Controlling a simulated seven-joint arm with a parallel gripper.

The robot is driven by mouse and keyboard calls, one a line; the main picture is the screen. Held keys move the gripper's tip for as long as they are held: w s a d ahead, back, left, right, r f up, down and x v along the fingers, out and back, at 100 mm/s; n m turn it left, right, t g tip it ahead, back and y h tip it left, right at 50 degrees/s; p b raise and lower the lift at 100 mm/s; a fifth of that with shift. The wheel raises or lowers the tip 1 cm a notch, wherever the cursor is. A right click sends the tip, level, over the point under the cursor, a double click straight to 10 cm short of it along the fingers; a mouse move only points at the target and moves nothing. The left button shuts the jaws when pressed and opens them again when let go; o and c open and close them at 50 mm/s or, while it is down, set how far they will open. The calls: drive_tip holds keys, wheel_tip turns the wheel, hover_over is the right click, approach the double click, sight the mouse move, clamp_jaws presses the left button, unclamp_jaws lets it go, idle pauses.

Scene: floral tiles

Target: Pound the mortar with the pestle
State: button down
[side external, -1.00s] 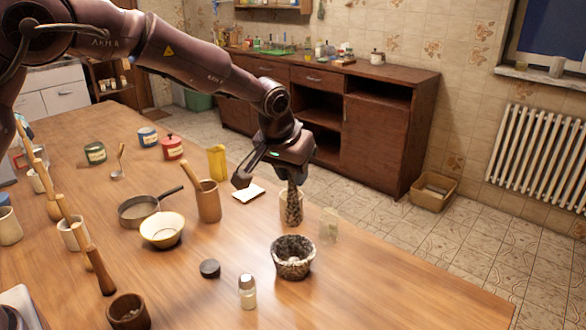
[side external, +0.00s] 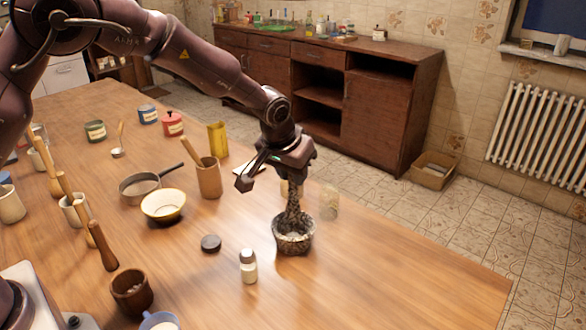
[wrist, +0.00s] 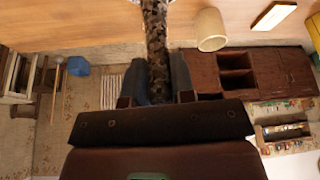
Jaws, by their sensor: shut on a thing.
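The dark speckled stone mortar (side external: 294,246) stands upright on the wooden table near its right part. My gripper (side external: 291,183) is above the mortar and shut on the upper part of a speckled stone pestle (side external: 293,207). The pestle points down, nearly upright, and its lower end is inside the mortar's mouth. Whether it touches the bottom is hidden by the rim. In the wrist view the pestle (wrist: 157,45) runs up from between the fingers to the top edge.
A clear glass (side external: 329,202) stands just behind and right of the mortar. A small shaker (side external: 248,266) and a dark round lid (side external: 211,243) stand to its left. A wooden mortar (side external: 132,291) and a pale bowl (side external: 163,205) are farther left. The table's right front is clear.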

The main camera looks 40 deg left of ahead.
sight(290, 186)
idle(0.4)
drive_tip(key=shift+f, duration=1.5)
drive_tip(key=shift+f, duration=1.45)
drive_tip(key=shift+r, duration=0.15)
